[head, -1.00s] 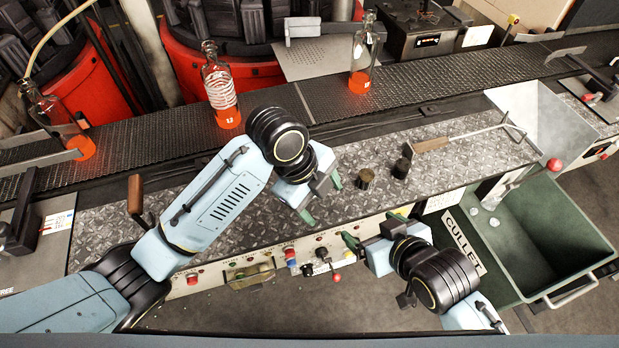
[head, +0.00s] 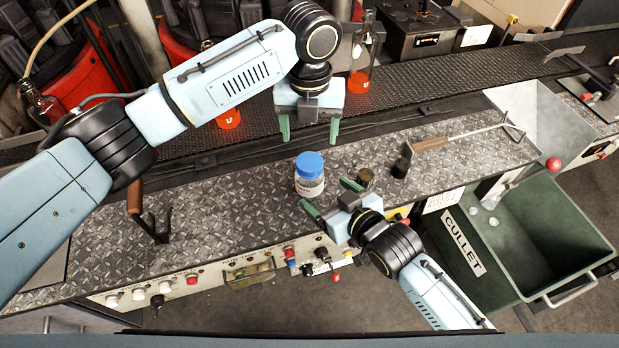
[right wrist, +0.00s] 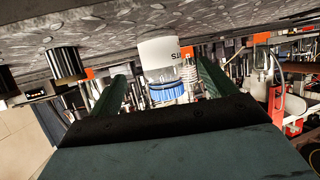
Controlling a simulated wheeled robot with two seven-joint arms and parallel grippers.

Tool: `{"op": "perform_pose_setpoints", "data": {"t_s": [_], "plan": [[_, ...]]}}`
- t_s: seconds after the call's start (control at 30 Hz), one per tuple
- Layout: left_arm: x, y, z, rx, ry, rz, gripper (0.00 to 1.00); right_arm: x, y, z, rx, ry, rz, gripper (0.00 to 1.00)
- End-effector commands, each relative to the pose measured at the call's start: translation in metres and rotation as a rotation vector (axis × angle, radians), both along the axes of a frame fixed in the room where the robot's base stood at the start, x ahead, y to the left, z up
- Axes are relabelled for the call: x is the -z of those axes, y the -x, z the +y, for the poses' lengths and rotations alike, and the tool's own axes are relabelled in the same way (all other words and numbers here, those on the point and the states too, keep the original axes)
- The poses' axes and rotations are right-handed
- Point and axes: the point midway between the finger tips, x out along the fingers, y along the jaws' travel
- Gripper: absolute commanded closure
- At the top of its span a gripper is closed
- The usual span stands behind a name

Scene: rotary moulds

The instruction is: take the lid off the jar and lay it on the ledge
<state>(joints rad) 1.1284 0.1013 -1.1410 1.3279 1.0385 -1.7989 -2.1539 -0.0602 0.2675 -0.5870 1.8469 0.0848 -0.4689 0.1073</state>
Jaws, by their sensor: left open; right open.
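A clear jar (head: 310,187) with a white label stands upright on the diamond-plate ledge (head: 235,205), its blue lid (head: 309,163) on top. My left gripper (head: 309,132) is open and empty, with its fingers pointing down the picture just beyond the lid, apart from it. My right gripper (head: 327,197) is open at the jar's lower right, its fingers pointing toward the jar. In the right wrist view the jar (right wrist: 161,52) appears upside down between the two green fingers, lid (right wrist: 168,91) downward; I cannot tell whether they touch it.
Bottles stand on the conveyor (head: 440,82) behind. A green cullet bin (head: 545,235) is at right. The ledge left of the jar is mostly clear.

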Motion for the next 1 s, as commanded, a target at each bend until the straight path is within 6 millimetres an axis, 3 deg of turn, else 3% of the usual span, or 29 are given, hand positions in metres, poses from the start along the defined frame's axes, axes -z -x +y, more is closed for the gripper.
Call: {"op": "perform_pose_setpoints", "data": {"t_s": [0.2,0.4,0.9,1.0], "plan": [[0.000,0.000,0.000,-0.001,0.001,0.000,0.31,0.015,-0.031,0.020,0.001,-0.001,-0.001,0.17],[0.000,0.000,0.000,-0.001,0.001,0.000,0.31,0.024,-0.051,0.033,0.000,-0.001,-0.001,0.17],[0.000,0.000,0.000,-0.001,0.001,-0.001,0.31,0.030,-0.060,0.039,0.000,0.000,0.000,0.17],[0.000,0.000,0.000,-0.001,0.001,-0.001,0.31,0.030,-0.060,0.039,0.000,0.000,0.000,0.29]]}}
